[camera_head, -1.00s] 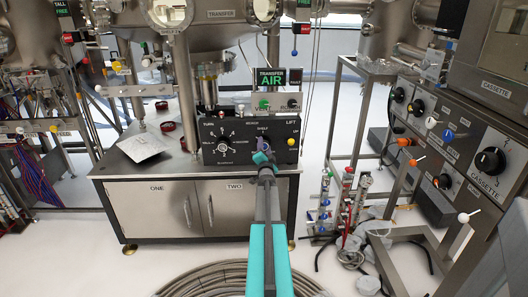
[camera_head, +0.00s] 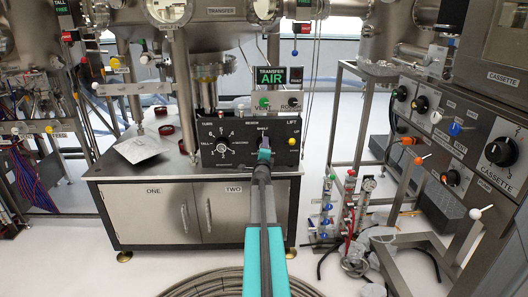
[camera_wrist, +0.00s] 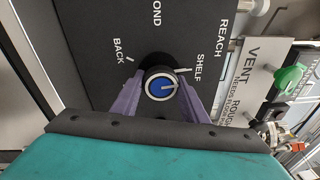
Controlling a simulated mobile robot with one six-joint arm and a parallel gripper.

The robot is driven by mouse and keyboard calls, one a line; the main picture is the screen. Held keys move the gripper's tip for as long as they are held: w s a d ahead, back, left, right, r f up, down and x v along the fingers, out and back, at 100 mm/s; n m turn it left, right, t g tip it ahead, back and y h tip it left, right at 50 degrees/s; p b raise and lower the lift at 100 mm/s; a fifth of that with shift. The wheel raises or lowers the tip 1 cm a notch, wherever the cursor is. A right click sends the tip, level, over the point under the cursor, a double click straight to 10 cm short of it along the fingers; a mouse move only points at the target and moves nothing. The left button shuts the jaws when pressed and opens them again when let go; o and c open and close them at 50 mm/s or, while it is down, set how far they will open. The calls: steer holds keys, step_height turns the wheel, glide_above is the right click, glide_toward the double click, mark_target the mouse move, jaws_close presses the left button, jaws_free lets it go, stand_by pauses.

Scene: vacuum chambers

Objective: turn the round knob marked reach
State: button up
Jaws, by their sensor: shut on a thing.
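The round knob (camera_wrist: 160,86) has a blue centre with a white line and a dark body. It is on the black panel (camera_wrist: 105,45) beside the word REACH, with BACK to its left and SHELF to its right. The white line points right, toward the SHELF side. My gripper (camera_wrist: 160,92) has its two purple fingers on either side of the knob, shut on it. In the head view my gripper (camera_head: 264,152) is at the black control panel (camera_head: 285,155), right of its middle, and hides the knob.
A larger dial (camera_head: 221,143) is left on the same panel, and a yellow button (camera_head: 292,141) is at its right. A VENT plate with a green knob (camera_wrist: 288,78) is close by. A knob-covered cassette console (camera_head: 462,130) stands at the right.

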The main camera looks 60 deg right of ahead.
steer(key=shift+s+d+r+m, duration=0.15)
steer(key=shift+r+m, duration=0.1)
steer(key=shift+m, duration=0.05)
steer(key=o, duration=0.9)
steer(key=shift+o, duration=0.5)
steer(key=shift+f, duration=0.15)
steer(key=shift+a, duration=0.25)
steer(key=v, duration=1.3)
steer(key=shift+a, duration=0.2)
